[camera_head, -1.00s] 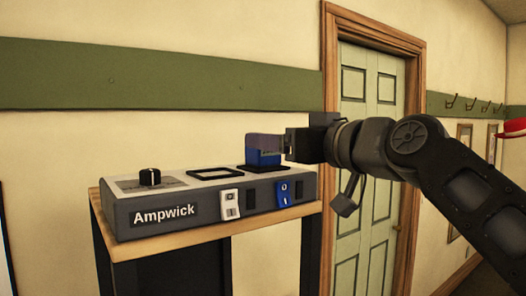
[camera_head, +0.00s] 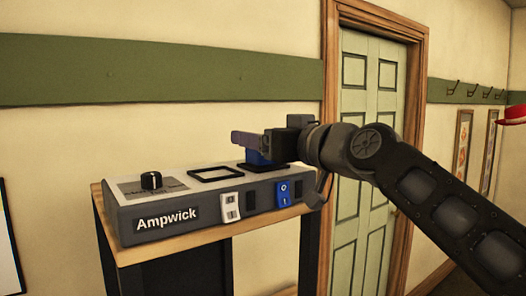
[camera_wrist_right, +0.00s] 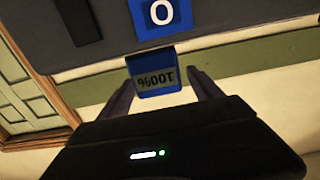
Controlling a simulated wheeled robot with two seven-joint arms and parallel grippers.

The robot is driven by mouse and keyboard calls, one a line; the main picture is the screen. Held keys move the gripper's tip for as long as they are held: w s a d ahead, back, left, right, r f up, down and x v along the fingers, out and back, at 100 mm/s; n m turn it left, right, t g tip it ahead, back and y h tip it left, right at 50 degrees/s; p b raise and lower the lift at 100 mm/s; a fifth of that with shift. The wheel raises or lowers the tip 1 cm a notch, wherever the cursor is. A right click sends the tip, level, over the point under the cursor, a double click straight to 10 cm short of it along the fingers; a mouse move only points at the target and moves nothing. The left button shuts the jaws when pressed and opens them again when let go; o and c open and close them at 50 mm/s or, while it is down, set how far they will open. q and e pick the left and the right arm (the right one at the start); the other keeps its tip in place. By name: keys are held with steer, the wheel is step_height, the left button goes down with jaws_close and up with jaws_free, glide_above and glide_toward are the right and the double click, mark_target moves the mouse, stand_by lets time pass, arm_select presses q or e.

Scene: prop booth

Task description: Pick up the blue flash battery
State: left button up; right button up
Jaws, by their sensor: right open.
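The blue flash battery (camera_head: 257,158) sits in the right bay of the grey charger (camera_head: 150,224) marked Ampwick. In the right wrist view my right gripper (camera_wrist_right: 160,86) has one finger on each side of the battery, with a gap visible on both sides. The fingers hide part of the battery in the head view. My left gripper is not in view.
The charger stands on a wooden-topped stand (camera_head: 165,245).

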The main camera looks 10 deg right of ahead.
jaws_close()
stand_by(0.8)
